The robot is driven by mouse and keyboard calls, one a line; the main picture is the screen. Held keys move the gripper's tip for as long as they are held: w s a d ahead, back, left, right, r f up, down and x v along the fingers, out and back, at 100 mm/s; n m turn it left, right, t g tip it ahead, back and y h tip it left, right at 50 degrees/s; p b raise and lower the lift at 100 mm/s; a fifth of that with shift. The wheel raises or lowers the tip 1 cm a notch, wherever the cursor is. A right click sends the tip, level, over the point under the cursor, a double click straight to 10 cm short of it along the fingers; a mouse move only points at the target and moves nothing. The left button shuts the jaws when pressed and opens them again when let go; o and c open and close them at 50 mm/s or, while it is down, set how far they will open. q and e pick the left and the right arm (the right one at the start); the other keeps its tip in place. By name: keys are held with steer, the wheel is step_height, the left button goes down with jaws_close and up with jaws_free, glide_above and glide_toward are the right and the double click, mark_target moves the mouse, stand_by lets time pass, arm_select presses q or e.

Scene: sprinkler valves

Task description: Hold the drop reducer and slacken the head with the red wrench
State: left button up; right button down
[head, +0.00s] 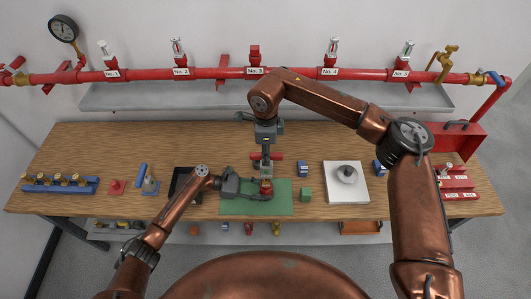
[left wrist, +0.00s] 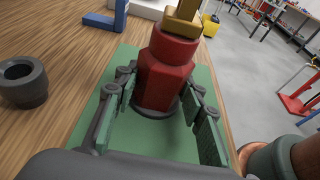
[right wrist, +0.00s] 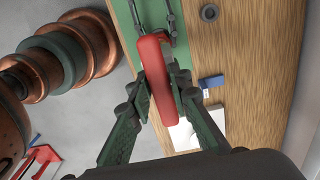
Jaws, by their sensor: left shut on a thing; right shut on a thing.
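The red drop reducer (left wrist: 165,80) stands over the green mat with a brass piece (left wrist: 183,18) on top. It also shows in the head view (head: 266,188). My left gripper (head: 258,188) comes in from the left and is shut around the reducer, one finger on each side. My right gripper (head: 265,160) points down above and behind the reducer, shut on the red wrench (right wrist: 157,90). The wrench (head: 279,156) lies across the fingers, running left to right in the head view. Whether its jaw touches the head is hidden.
The green mat (head: 232,207) lies at the table's front middle. A black tray (head: 178,190) is left. A red pipe (head: 215,73) with valves runs behind.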

steer(key=shift+f, duration=3.05)
steer(key=n, duration=1.1)
steer(key=shift+d, duration=0.1)
steer(key=shift+r, duration=0.1)
steer(key=shift+r, duration=6.15)
